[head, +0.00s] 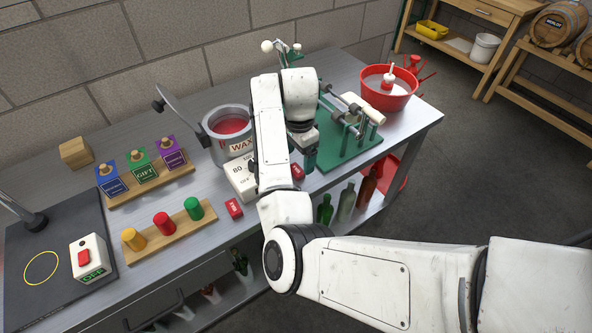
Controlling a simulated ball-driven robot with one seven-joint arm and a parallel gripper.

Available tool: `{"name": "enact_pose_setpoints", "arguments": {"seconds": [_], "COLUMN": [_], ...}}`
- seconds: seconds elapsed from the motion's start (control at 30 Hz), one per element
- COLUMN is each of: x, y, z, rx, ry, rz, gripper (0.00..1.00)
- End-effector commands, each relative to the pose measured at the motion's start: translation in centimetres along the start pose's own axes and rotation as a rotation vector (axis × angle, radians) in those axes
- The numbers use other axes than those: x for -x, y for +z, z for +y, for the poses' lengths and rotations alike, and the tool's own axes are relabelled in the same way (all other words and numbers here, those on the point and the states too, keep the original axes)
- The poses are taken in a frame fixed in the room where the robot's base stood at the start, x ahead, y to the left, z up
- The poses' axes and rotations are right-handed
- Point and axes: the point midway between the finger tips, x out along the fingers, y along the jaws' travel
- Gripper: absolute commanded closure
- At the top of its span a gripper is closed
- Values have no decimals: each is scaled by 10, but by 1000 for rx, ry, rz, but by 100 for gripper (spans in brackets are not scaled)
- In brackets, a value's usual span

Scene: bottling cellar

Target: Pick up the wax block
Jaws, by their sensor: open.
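Two small red blocks with pale markings may be wax blocks; I cannot read the markings. One red block (234,208) lies on the metal bench near its front edge, left of my arm. The other red block (297,171) lies right of my forearm, just below my gripper in the picture. My gripper (303,141) points down over the bench, between the wax pot and the green stand. It is open; its fingertips are small and partly hidden, and I see nothing held. The grey wax pot (216,152) holds red wax, its lid tilted up.
A white box with dials (237,177) stands beside my arm. A green stand (354,150) and red bowl (389,101) are to the right. Wooden racks with coloured stamps (187,162) and coloured caps (152,243) are left. Bottles stand on the shelf below.

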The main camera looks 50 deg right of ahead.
Motion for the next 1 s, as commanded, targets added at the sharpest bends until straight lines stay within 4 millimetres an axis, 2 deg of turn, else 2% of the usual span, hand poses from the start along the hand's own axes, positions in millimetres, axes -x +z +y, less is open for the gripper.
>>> {"name": "enact_pose_setpoints", "arguments": {"seconds": [0.2,0.3,0.57,1.0], "x": [-31,-39,-42,-42], "y": [1,1,1,1], "z": [0,-1,-1,-1], "rx": [1,1,0,0], "ry": [4,2,0,0], "rz": [0,0,0,0], "gripper": [17,17,17,58]}}
